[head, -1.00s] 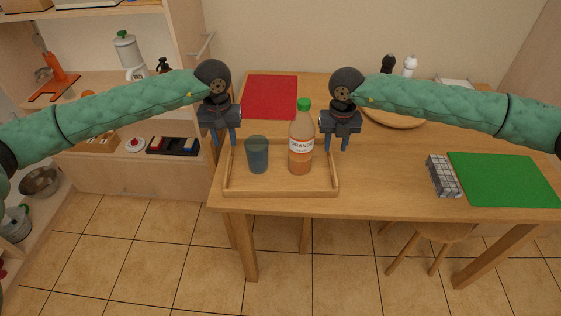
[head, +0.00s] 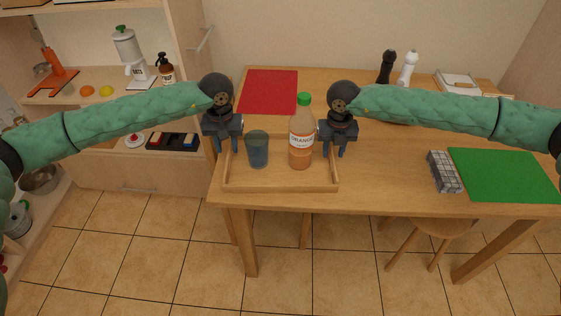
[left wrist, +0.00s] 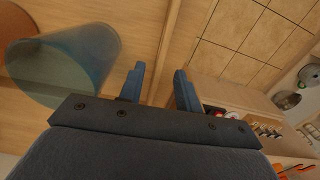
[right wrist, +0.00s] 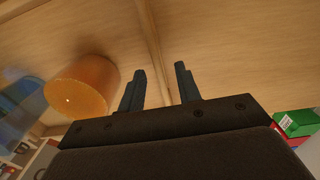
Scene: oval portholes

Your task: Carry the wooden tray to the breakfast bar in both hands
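The wooden tray (head: 280,187) lies on the wooden table near its front left corner. It carries a blue glass (head: 257,151) and an orange juice bottle (head: 300,150) with a green cap, both upright. My left gripper (head: 225,147) is at the tray's left side, pointing down. In the left wrist view its fingers (left wrist: 158,84) are apart, with the tray's side wall running between them. My right gripper (head: 334,150) is at the tray's right side. In the right wrist view its fingers (right wrist: 161,84) are also apart on either side of the tray wall. I cannot identify the breakfast bar.
A red mat (head: 269,91) lies behind the tray. A grey patterned block (head: 444,171) and a green mat (head: 505,175) lie to the right. Dark and white mills (head: 407,67) stand at the back. A stool (head: 440,229) is under the table. Shelves (head: 100,100) stand at left; the front floor is clear.

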